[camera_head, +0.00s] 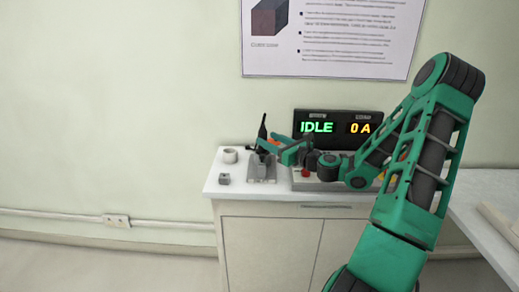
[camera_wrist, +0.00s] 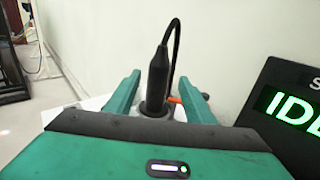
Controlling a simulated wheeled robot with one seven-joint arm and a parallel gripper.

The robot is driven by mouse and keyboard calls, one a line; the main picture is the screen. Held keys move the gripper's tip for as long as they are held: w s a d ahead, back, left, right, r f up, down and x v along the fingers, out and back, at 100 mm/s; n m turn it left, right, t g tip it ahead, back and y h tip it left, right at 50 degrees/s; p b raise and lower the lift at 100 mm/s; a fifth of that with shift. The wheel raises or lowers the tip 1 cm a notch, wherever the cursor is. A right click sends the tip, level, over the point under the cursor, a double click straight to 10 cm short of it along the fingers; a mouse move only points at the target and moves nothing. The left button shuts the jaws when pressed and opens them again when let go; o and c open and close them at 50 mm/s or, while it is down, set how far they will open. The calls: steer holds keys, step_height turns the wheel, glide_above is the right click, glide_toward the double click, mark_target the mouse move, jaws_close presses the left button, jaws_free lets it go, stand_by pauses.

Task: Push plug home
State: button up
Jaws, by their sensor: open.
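A black plug (camera_wrist: 157,82) with a cable curving from its top stands upright in the wrist view. Its lower end is at a light-coloured socket piece, and I cannot tell how deep it sits. In the head view the plug (camera_head: 262,129) rises above a grey fixture (camera_head: 262,170) on the cabinet top. My gripper (camera_head: 268,146) is at the plug from the right. In the wrist view my gripper's green fingers (camera_wrist: 160,93) are spread apart, one on each side of the plug, with gaps between.
A display (camera_head: 337,128) reading IDLE and 0 A stands behind, on the right. A white ring (camera_head: 230,155) and a small grey block (camera_head: 224,179) lie on the left of the white cabinet top (camera_head: 235,188). A red button (camera_head: 305,173) is near my wrist.

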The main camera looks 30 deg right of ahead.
steer(key=w, duration=0.1)
steer(key=w+a, duration=0.1)
steer(key=shift+w, duration=0.3)
steer(key=shift+w+a+r, duration=0.1)
steer(key=shift+w+a, duration=0.1)
steer(key=shift+w, duration=1.1)
steer(key=shift+w+a, duration=0.15)
steer(key=shift+w, duration=1.15)
jaws_close()
